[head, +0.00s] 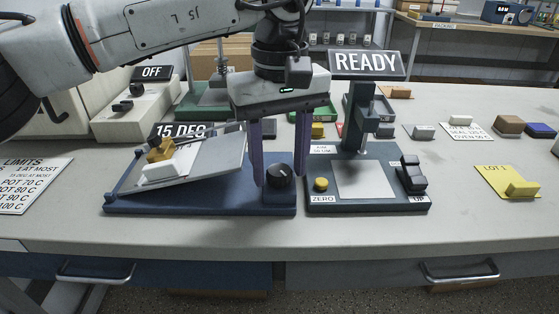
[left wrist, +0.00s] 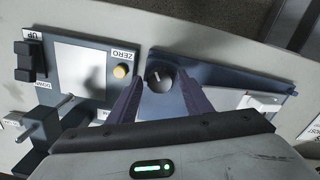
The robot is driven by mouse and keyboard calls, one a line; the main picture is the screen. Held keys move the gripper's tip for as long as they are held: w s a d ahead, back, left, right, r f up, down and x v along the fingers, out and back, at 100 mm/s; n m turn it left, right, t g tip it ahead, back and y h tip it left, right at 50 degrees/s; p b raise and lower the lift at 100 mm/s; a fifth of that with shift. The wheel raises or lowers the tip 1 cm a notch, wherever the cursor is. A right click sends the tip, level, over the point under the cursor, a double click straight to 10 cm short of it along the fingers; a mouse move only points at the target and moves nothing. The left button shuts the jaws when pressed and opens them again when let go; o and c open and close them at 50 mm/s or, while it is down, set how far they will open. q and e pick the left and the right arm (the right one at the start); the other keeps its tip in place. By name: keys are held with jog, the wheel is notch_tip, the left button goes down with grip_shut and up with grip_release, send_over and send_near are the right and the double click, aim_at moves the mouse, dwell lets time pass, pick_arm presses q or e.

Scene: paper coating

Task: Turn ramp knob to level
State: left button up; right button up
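The ramp knob (head: 280,176) is a black dial on the right end of the blue ramp base (head: 215,200). It also shows in the left wrist view (left wrist: 160,78), with a light mark on its face. The ramp plate (head: 222,158) is tilted, higher at its right end, and a sign (head: 182,130) behind it reads "15 DEG". A white block and a brass-coloured block (head: 160,151) are on the plate. My left gripper (head: 279,186) points down, open, its purple fingers on either side of the knob with gaps visible. My right gripper is out of view.
Close on the right stands a dark device with a pale plate (head: 365,180), a yellow ZERO button (head: 321,184), a black switch (head: 412,175) and a READY sign (head: 366,64). A yellow block (head: 522,188) lies farther right. The table's front strip is clear.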

pick_arm(q)
jog(key=c, duration=0.8)
